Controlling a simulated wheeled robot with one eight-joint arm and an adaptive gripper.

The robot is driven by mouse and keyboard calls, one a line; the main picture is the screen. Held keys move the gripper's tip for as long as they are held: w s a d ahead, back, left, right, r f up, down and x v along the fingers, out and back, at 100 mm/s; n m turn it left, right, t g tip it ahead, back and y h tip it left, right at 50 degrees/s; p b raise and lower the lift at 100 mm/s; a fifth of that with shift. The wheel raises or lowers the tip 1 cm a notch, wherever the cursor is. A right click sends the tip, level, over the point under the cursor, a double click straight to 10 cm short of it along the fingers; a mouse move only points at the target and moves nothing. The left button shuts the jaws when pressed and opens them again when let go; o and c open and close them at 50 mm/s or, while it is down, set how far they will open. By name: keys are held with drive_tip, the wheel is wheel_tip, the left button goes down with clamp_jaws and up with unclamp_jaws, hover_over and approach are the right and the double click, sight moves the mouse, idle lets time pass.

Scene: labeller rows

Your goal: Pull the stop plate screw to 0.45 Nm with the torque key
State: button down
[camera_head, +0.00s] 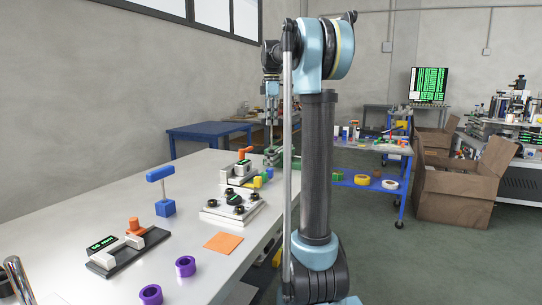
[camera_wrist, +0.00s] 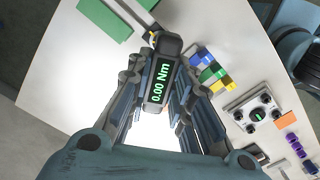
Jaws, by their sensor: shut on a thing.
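The torque key (camera_wrist: 158,84) is a dark bar whose lit green display reads 0.00 Nm. It sits between the fingers of my gripper (camera_wrist: 160,66), which is shut on it, in the wrist view. In the head view my gripper (camera_head: 272,148) hangs at the table's far right end, partly hidden by my arm, and the key cannot be made out there. A pale plate with several black knobs and a dark green centre, perhaps the stop plate (camera_head: 212,216), lies nearer on the table. It also shows at right in the wrist view (camera_wrist: 235,104), apart from the key. I cannot tell which part is its screw.
On the white table (camera_head: 75,214) stand a fixture with an orange knob and green display (camera_head: 104,246), a blue T-handle (camera_head: 160,175), an orange square (camera_head: 222,241), and two purple rings (camera_head: 185,266). Small coloured blocks (camera_wrist: 208,68) lie near my gripper.

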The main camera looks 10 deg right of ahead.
drive_tip(key=shift+f, duration=0.45)
idle(0.4)
drive_tip(key=shift+m, duration=1.8)
drive_tip(key=shift+m, duration=1.8)
drive_tip(key=shift+m, duration=1)
